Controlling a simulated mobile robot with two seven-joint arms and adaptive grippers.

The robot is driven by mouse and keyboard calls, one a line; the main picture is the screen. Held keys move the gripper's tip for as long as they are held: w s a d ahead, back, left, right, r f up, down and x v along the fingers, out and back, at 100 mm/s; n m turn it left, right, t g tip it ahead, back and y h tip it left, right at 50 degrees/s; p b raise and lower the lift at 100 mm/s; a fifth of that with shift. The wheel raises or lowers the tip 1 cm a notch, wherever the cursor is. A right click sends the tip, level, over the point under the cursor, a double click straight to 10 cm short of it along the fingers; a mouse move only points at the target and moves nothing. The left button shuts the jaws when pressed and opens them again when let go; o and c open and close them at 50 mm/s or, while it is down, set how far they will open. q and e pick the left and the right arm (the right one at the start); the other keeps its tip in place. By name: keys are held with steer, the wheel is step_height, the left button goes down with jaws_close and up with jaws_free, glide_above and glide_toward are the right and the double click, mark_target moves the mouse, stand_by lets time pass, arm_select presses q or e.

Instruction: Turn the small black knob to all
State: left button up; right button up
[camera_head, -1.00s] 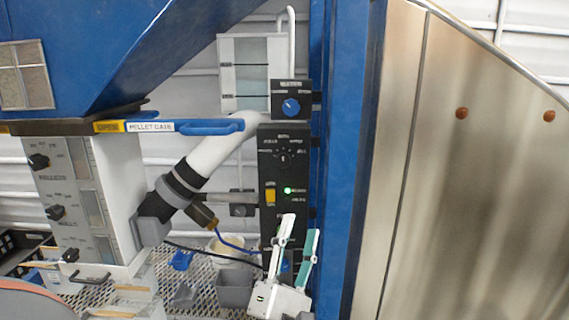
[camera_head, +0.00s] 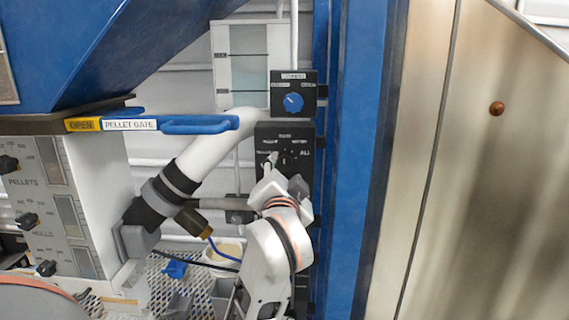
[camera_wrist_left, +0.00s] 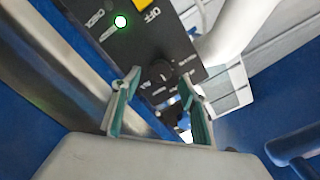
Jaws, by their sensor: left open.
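The small black knob (camera_head: 288,159) is on the upper part of a black control panel (camera_head: 262,135), with printed labels around it. "ALL" reads to its right; which label it points at is not clear. In the left wrist view the knob (camera_wrist_left: 160,71) shows between and beyond the fingertips. My left gripper (camera_head: 283,170) is in front of the panel, just below the knob, and hides the panel's lower part. The gripper (camera_wrist_left: 160,80) is open and empty, with teal pads on both fingers; contact with the knob cannot be told. My right gripper is not in view.
A blue knob (camera_head: 293,103) sits on a separate box just above the panel. A green light (camera_wrist_left: 120,21) and yellow switch (camera_wrist_left: 142,5) show in the wrist view.

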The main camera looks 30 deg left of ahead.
mark_target(285, 166)
arm_select(q)
steer(key=shift+p+x, duration=0.3)
steer(key=shift+x, duration=1.95)
steer(key=shift+s, duration=0.1)
steer(key=shift+c, duration=0.4)
steer(key=c, duration=1)
steer(key=shift+f, duration=0.1)
steer(key=shift+c, duration=0.2)
